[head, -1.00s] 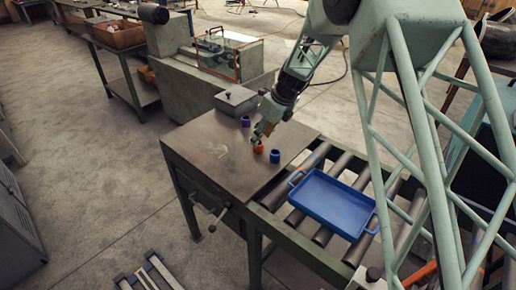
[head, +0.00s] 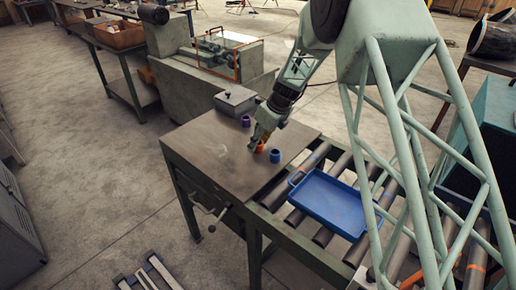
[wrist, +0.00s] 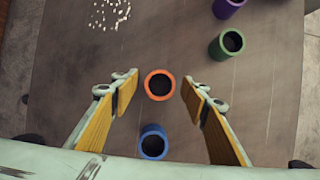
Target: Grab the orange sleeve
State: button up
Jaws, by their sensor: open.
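The orange sleeve (wrist: 159,84) stands upright on the table, its open top facing the camera in the wrist view. In the head view the orange sleeve (head: 260,146) shows just beside my fingertips. My gripper (wrist: 158,92) is open, with one yellow-padded finger to the left of the orange sleeve and one to the right. The sleeve lies between the fingertips in the wrist view, with a gap on each side. In the head view my gripper (head: 255,142) comes down over the table from the upper right and partly covers the sleeve.
A blue sleeve (wrist: 153,142) stands close to the orange one, nearer my gripper's base. A green sleeve (wrist: 227,44) and a purple sleeve (wrist: 228,7) stand to the upper right. In the head view a blue tray (head: 335,200) rests on rollers, and a grey box (head: 236,100) sits at the table's back.

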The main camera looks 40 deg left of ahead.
jog(key=shift+a+f, duration=0.2)
jog(key=shift+f, duration=0.25)
jog(key=shift+c, duration=0.2)
jog(key=c, duration=1)
jog(key=shift+r, duration=0.15)
jog(key=shift+r, duration=1.55)
jog(key=shift+s+d+r, duration=0.1)
jog(key=s+d, duration=0.3)
jog(key=d, duration=0.1)
jog(key=s+d+r, duration=0.1)
jog(key=s+d, duration=0.2)
jog(key=d, duration=0.1)
jog(key=s+d, duration=0.3)
jog(key=d, duration=0.1)
jog(key=shift+s+d+r, duration=0.15)
jog(key=shift+s+r, duration=0.1)
jog(key=shift+s, duration=0.1)
